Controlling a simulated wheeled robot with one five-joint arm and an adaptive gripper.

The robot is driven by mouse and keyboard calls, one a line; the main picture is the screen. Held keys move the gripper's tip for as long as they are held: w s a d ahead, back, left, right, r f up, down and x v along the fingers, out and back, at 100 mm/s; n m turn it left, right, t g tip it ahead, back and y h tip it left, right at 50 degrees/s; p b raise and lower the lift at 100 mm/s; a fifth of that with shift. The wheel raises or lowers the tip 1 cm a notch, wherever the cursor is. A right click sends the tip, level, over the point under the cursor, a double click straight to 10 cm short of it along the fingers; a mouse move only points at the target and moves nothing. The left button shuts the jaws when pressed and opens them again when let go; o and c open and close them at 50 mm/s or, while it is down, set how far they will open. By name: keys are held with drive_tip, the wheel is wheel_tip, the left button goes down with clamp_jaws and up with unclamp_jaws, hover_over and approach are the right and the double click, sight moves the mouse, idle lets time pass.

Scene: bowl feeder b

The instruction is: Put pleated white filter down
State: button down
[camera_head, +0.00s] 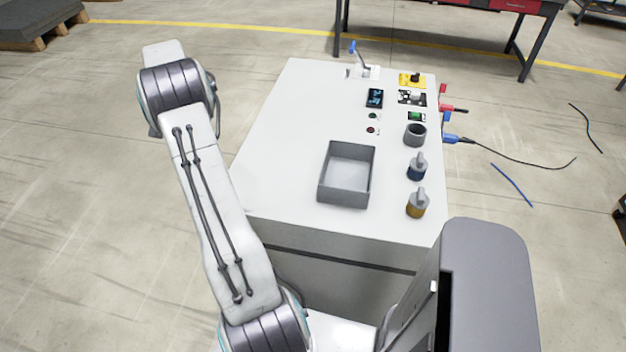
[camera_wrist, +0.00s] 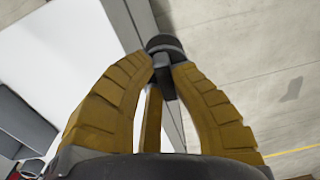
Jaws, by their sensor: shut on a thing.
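In the head view my gripper is out of sight behind my raised arm, and no pleated white filter shows there.
Switches and a blue lever (camera_head: 353,47) stand at the back. The cabinet's left side is clear.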

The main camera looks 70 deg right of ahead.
drive_tip(key=s+d+r+m+b, duration=0.1)
drive_tip(key=s+d+r+m, duration=0.1)
drive_tip(key=s+d+m, duration=0.6)
drive_tip(key=s+d+r+m, duration=0.2)
drive_tip(key=s+d, duration=0.4)
drive_tip(key=s, duration=0.6)
drive_tip(key=s+d+r+m, duration=0.15)
drive_tip(key=s+m, duration=0.25)
drive_tip(key=s, duration=0.5)
drive_tip(key=s+d+r+m, duration=0.1)
drive_tip(key=s+r+m, duration=0.2)
drive_tip(key=s, duration=0.7)
drive_tip(key=a+f, duration=0.7)
drive_tip(key=a, duration=0.4)
drive_tip(key=shift+w+a+f+m, duration=0.15)
drive_tip(key=shift+w+a+m, duration=0.15)
drive_tip(key=shift+a, duration=0.05)
drive_tip(key=shift+p, duration=0.3)
